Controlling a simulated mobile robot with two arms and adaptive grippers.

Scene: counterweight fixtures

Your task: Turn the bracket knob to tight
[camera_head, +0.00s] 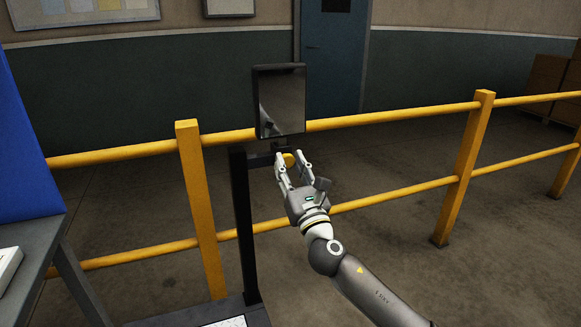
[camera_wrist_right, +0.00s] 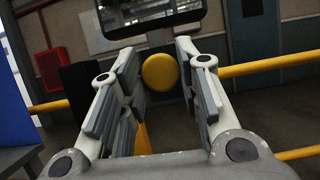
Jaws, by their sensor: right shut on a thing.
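The yellow round bracket knob (camera_head: 289,160) sits on the dark bracket (camera_head: 261,159) below a black-framed screen (camera_head: 281,100) on a black post (camera_head: 244,230). My right gripper (camera_head: 293,162) has its fingers on either side of the knob and is shut on it. In the right wrist view the knob (camera_wrist_right: 160,71) lies between the two fingers of the gripper (camera_wrist_right: 157,58), near their tips. The exact contact points are hard to see. No mark shows how tight the knob is. My left gripper is not in view.
A yellow guard rail (camera_head: 400,116) runs behind the post, with a rail upright (camera_head: 199,210) to its left. A grey table (camera_head: 30,245) with a blue panel (camera_head: 22,150) stands at the left. Open floor lies at the right.

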